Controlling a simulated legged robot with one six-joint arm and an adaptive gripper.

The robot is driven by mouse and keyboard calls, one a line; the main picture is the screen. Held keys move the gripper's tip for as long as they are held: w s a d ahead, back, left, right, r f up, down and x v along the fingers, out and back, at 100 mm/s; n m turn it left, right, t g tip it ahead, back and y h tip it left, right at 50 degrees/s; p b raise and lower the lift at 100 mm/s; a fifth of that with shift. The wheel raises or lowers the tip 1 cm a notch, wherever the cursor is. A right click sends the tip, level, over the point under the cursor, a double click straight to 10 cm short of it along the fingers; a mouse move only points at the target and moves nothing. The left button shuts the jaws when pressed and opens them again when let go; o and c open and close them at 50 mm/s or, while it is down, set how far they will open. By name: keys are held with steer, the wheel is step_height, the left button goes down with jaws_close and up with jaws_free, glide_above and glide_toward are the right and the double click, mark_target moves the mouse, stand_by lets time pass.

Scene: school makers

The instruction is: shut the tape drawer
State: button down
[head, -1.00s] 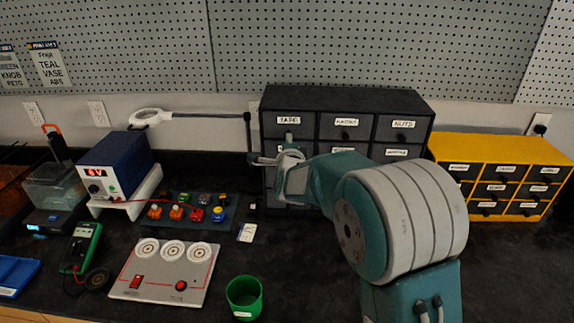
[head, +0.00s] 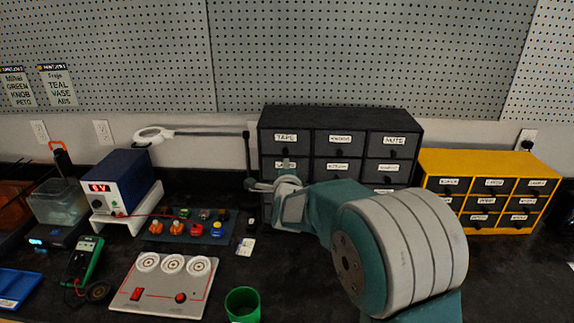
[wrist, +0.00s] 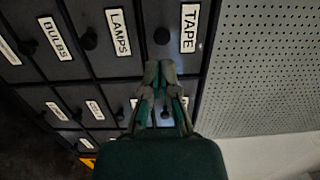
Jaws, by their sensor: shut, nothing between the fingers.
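The tape drawer (head: 275,148) is the top left one in the black cabinet (head: 340,117). Its front looks about level with the drawers beside it, though a small gap cannot be ruled out. In the wrist view, which is turned sideways, the TAPE label (wrist: 189,28) and the dark knob (wrist: 162,36) show clearly. My gripper (wrist: 160,70) is shut and empty, its fingertips in front of the cabinet, close to the tape drawer's knob. Whether they touch the front cannot be told. In the head view my gripper (head: 286,163) appears just under the TAPE label; my arm hides the lower drawers.
A yellow drawer cabinet (head: 490,159) stands to the right. A magnifier lamp arm (head: 200,133) reaches out left of the black cabinet. A power supply (head: 117,180), a grey switch panel (head: 165,288) and a green cup (head: 242,304) are on the bench.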

steer(key=s+d+n+g, duration=0.4)
steer(key=s+d+n, duration=0.1)
steer(key=s, duration=0.9)
steer(key=s+d+n+g, duration=0.4)
steer(key=s+d+n, duration=0.2)
steer(key=s, duration=0.8)
steer(key=s+d+f+n+g+h, duration=0.1)
steer(key=s+d+n+g, duration=0.3)
steer(key=s, duration=1.1)
steer(key=shift+d+n+g, duration=0.3)
steer(key=shift+d+n, duration=0.45)
steer(key=shift+n, duration=0.45)
